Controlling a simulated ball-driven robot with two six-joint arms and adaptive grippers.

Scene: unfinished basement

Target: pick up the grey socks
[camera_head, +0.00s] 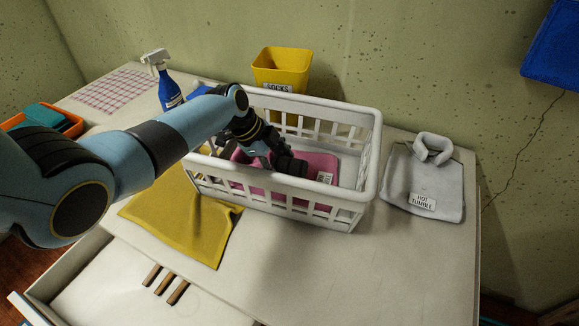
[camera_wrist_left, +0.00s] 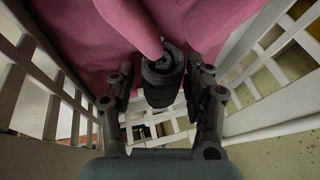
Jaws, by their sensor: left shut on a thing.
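The grey socks (camera_wrist_left: 162,80) are a dark rolled bundle between my left gripper's two fingers in the left wrist view. My left gripper (camera_head: 274,152) reaches down into the white laundry basket (camera_head: 350,212) and is shut on the socks. In the head view the gripper and arm make the socks hard to pick out. A pink cloth (camera_head: 322,163) with a white label lies in the basket beside and below the gripper; it also shows in the left wrist view (camera_wrist_left: 95,40). My right gripper is not in view.
A yellow bin (camera_head: 283,67) labelled SOCKS stands behind the basket. A blue spray bottle (camera_head: 167,86) is at the back left. A yellow cloth (camera_head: 185,225) lies in front. A grey folded garment (camera_head: 425,180) labelled HOT TUMBLE lies at right. The front right tabletop is clear.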

